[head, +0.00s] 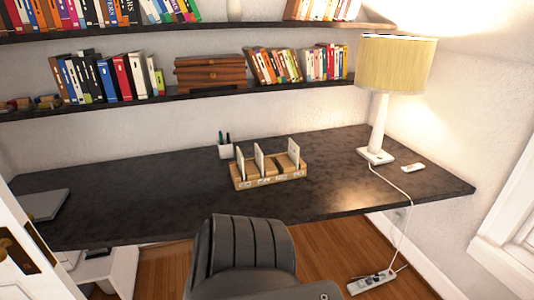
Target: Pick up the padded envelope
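I cannot make out a padded envelope for certain in the head view. A flat grey item (45,203) lies at the left end of the dark desk (130,195), partly cut off by the white door; I cannot tell what it is. A wooden holder (268,177) with white upright panels stands near the middle of the desk. Neither of my grippers shows in this view.
A black chair (245,248) stands at the desk's front edge. A lamp (380,125) and a small white item (413,168) are at the right, a pen cup (226,150) behind the holder. A power strip (371,282) lies on the floor. Bookshelves (200,98) hang above.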

